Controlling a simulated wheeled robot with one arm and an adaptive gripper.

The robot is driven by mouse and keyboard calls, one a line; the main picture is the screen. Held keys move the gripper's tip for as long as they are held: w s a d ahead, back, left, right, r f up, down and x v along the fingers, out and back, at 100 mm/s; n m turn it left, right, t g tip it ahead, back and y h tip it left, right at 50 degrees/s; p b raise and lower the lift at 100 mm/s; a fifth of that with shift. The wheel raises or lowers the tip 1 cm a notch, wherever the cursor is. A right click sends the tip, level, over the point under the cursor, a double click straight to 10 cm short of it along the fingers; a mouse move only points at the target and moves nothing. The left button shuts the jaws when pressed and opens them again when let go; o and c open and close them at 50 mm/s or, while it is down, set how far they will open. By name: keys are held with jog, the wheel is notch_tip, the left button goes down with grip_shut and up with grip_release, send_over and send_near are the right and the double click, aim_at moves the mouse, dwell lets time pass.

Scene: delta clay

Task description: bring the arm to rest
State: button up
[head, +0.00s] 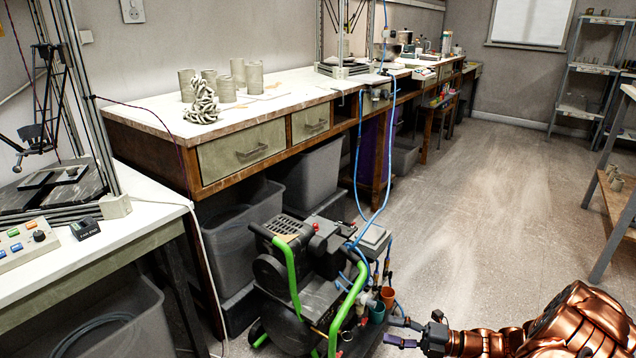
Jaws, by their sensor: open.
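My gripper (404,332) is at the bottom of the head view, at the end of my copper-coloured arm (560,325). The arm comes in from the lower right corner and lies nearly level, pointing left. The gripper's dark fingers are apart, with nothing seen between them. The fingertips are close to the right side of a compressor (300,280) with green handles and to small cups at its side. I cannot tell whether they touch.
A long workbench (290,88) with grey clay pieces (203,100) runs along the left wall. Bins (312,175) stand under it. A white table (140,215) with a control box (22,243) is at the left. Shelves (592,68) stand at the right. The floor (480,210) between is clear.

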jog(key=s+a+r+n+g+h+p, duration=0.25)
jog(key=s+a+r+n+p, duration=0.3)
jog(key=r, duration=0.45)
jog(key=s+a+r+n+g+h+p, duration=0.2)
jog(key=s+a+r+n+g+p, duration=0.15)
jog(key=s+r+n, duration=0.45)
jog(key=s+a+r+n+g+h+p, duration=0.25)
jog(key=s+r+n+g+p, duration=0.2)
jog(key=r+n, duration=0.6)
jog(key=s+d+r+n+t+h+p, duration=0.2)
jog(key=s+d+r+n+h+p, duration=0.3)
jog(key=s+r+n+p, duration=0.3)
jog(key=s+d+r+n+t+h+p, duration=0.1)
jog(key=s+d+r+n+h+p, duration=0.4)
jog(key=r, duration=0.8)
jog(key=s+n+p, duration=0.3)
jog(key=p, duration=0.1)
jog(key=shift+s+d+r+n+t, duration=0.2)
jog(key=shift+d+r+n+t, duration=0.1)
jog(key=shift+d+t, duration=0.1)
jog(key=shift+f, duration=0.15)
